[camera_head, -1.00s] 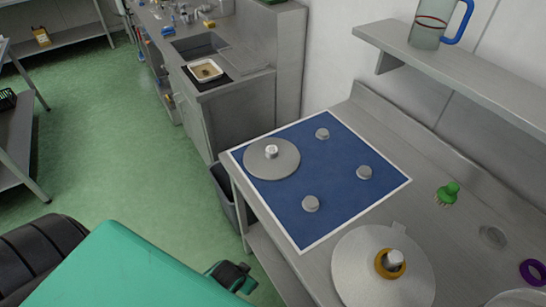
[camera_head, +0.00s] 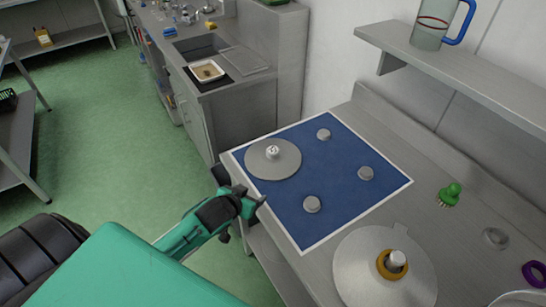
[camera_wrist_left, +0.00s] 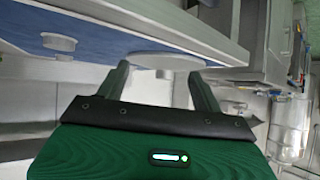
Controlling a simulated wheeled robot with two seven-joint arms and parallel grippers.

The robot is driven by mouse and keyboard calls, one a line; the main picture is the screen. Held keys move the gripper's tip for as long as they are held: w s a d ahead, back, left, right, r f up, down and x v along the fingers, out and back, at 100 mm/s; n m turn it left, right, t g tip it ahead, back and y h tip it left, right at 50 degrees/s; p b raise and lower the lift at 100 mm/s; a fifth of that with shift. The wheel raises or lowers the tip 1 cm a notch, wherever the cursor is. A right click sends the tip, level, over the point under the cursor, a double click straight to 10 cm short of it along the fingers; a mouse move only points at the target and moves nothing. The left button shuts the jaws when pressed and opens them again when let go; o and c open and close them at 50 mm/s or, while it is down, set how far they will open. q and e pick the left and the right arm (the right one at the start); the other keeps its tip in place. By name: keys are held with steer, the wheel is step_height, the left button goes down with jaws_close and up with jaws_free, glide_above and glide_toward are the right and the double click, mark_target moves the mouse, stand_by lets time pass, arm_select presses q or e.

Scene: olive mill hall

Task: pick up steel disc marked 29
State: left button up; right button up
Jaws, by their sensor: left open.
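A flat round steel disc (camera_head: 259,165) with a short upright knob lies on the far left part of the blue mat (camera_head: 330,190). The knob top carries a small mark, too small to read surely as 29. A larger steel disc (camera_head: 350,270) lies on the bench nearer, with a yellow ring around its knob. My left gripper (camera_head: 256,198) is open and empty by the mat's left edge, nearer than the disc and apart from it. In the left wrist view, a pale disc (camera_wrist_left: 165,60) shows beyond the open fingers. My right gripper is not in view.
Several small grey knobs (camera_head: 312,204) stand on the mat. A green brush-like item (camera_head: 450,194) and a purple ring (camera_head: 533,272) lie at right. A shelf (camera_head: 450,75) with a jug (camera_head: 430,28) overhangs the bench's back. The bench's left edge is close to my gripper.

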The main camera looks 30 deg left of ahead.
arm_select(q)
steer(key=w+a+r+t, duration=0.2)
steer(key=w+a+r, duration=0.2)
steer(key=w, duration=0.3)
steer(key=p, duration=0.2)
glide_toward(271, 151)
steer(key=shift+w+a+f+t+h, duration=0.15)
steer(key=shift+w+f, duration=0.2)
steer(key=shift+w, duration=0.2)
steer(key=shift+w+a+f+t+h, duration=0.15)
steer(key=shift+w+f, duration=0.15)
steer(key=shift+w, duration=0.25)
steer(key=shift+w+f, duration=0.2)
steer(key=shift+w, duration=0.6)
steer(key=p+x, duration=0.1)
steer(key=x, duration=0.2)
steer(key=shift+w+d+f+p, duration=0.25)
steer(key=shift+w+p, duration=0.1)
steer(key=shift+p, duration=0.05)
steer(key=shift+w+f, duration=0.2)
steer(key=shift+w, duration=0.15)
steer(key=shift+c, duration=0.2)
